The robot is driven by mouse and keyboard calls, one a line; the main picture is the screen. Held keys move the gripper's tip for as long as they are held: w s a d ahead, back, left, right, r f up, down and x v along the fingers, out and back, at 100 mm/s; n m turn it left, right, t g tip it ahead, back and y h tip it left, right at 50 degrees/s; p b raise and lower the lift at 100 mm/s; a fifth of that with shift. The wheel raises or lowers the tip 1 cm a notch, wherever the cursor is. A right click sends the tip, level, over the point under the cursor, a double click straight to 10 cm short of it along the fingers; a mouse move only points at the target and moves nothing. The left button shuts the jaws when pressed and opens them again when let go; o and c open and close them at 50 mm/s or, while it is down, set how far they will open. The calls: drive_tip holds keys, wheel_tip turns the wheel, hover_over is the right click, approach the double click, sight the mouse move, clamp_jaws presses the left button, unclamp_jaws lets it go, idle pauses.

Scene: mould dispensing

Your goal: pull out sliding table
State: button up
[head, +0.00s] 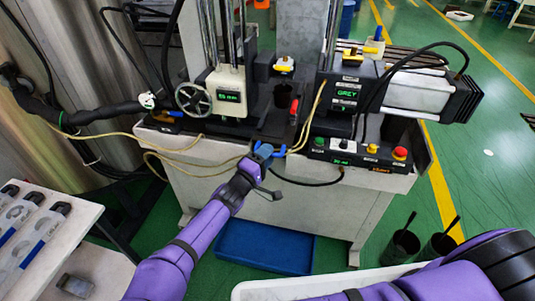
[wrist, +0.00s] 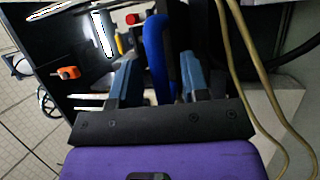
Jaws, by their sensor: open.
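The sliding table (head: 270,127) is a dark plate low in the middle of the machine, between its left and right units. A blue curved handle (wrist: 153,42) stands at its front in the wrist view. My gripper (head: 263,152) is at the machine's front edge, at the end of the purple arm. In the wrist view my gripper (wrist: 158,72) is open, with blue-grey fingers on either side of the handle. A gap shows between the handle and the right finger; contact on the left side is unclear. In the head view the gripper mostly hides the handle.
A dark cup (head: 283,95) stands behind the plate. Yellow hoses (head: 200,168) loop by the front edge. A control box (head: 358,153) with coloured buttons is at right. A blue bin (head: 265,247) lies on the floor below. A shelf with bottles (head: 35,235) is at left.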

drive_tip(key=shift+w+d+r, duration=0.1)
drive_tip(key=shift+w+d, duration=0.1)
drive_tip(key=shift+w, duration=0.05)
drive_tip(key=shift+c, duration=0.4)
clamp_jaws()
